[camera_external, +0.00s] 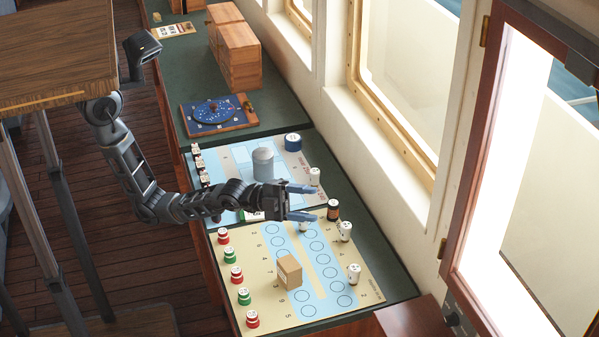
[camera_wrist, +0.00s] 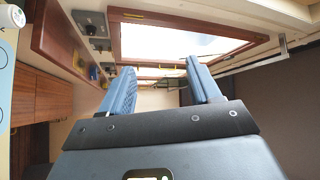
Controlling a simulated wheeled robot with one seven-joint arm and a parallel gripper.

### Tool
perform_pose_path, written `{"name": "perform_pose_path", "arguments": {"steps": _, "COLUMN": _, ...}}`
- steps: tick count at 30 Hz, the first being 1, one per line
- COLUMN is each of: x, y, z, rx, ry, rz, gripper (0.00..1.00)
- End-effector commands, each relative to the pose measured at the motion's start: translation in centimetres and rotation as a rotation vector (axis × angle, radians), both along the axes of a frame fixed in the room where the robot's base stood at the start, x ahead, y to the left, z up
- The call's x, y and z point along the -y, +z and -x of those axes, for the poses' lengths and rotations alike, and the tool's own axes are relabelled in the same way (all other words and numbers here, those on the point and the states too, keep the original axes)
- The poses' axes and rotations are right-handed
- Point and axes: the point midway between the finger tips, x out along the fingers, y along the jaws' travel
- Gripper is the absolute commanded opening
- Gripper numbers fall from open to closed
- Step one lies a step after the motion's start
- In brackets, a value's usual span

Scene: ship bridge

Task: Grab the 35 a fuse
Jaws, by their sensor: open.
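Several small fuse-like cylinders stand on the boards, and their ratings are too small to read, so I cannot tell which is the 35 A fuse. A dark one with an orange band (camera_external: 333,210) stands just right of my gripper. White ones stand at the upper board's right edge (camera_external: 314,176) and down the lower board's right side (camera_external: 345,231) (camera_external: 354,274). Another pale one (camera_external: 303,226) is partly hidden below the lower finger. My gripper (camera_external: 304,202) is open and empty, its blue fingers pointing right above the boards. Both fingers show in the wrist view (camera_wrist: 160,78), with nothing between them.
Red and green capped pieces (camera_external: 237,275) line the lower board's (camera_external: 330,255) left edge. A wooden block (camera_external: 288,272) sits on it. The window wall (camera_external: 390,170) runs along the right.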

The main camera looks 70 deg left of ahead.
Motion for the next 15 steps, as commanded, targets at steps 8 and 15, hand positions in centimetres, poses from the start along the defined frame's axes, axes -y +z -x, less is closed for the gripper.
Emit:
{"name": "perform_pose_path", "arguments": {"steps": 8, "x": 3.2, "y": -0.8, "z": -2.6, "rx": 0.262, "ry": -0.041, "rz": -0.401, "gripper": 0.62}}
{"name": "perform_pose_path", "arguments": {"steps": 15, "x": 3.0, "y": -3.7, "z": -6.2, "rx": 0.460, "ry": -0.037, "rz": -0.754, "gripper": 0.62}}
